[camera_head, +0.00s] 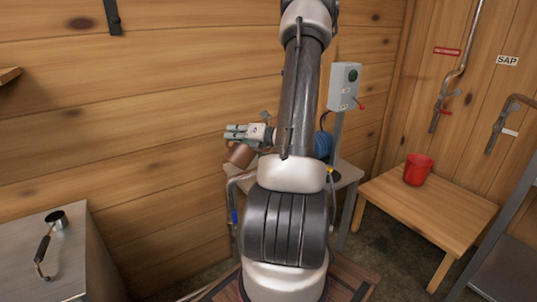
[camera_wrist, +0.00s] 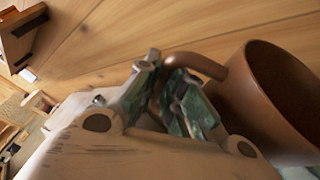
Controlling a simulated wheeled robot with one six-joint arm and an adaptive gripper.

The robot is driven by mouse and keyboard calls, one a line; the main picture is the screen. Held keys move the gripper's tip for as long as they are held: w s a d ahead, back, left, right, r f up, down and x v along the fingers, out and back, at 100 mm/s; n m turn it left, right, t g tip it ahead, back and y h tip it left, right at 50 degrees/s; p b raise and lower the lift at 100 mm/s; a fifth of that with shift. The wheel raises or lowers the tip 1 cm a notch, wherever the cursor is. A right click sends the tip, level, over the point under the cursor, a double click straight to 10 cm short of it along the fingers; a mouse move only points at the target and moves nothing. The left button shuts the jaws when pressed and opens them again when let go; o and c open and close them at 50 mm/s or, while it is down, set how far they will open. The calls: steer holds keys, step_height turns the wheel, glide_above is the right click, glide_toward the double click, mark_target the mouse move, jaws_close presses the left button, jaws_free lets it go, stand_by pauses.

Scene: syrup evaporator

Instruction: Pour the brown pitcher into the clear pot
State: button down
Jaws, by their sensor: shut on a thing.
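The brown pitcher (camera_head: 240,155) hangs just below my gripper (camera_head: 236,132), left of my arm in the head view, and looks tilted there. In the wrist view the brown pitcher (camera_wrist: 262,108) fills the right side, its round mouth open to the camera's right. My gripper (camera_wrist: 170,80) is shut on the pitcher's handle, with the fingers around the handle's end. The inside of the pitcher looks dark, and I cannot tell what it holds. I cannot make out the clear pot in either view; my arm covers part of the small table behind it.
A small table (camera_head: 346,176) stands behind my arm with a grey control box (camera_head: 344,86) on a post. A red bucket (camera_head: 418,170) stands on a wooden table (camera_head: 430,208) at right. A metal counter (camera_head: 50,265) with a ladle (camera_head: 45,243) is at left. The wooden wall is close behind the gripper.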

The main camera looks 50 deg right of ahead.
steer(key=shift+w+a+f+n+g+h+b, duration=0.5)
steer(key=shift+a+f+n+g+h+b, duration=1)
steer(key=shift+a+f+n, duration=1.9)
step_height(320, 180, up, 7)
steer(key=shift+t+h+p, duration=0.3)
steer(key=shift+t+h, duration=0.1)
steer(key=shift+f, duration=0.15)
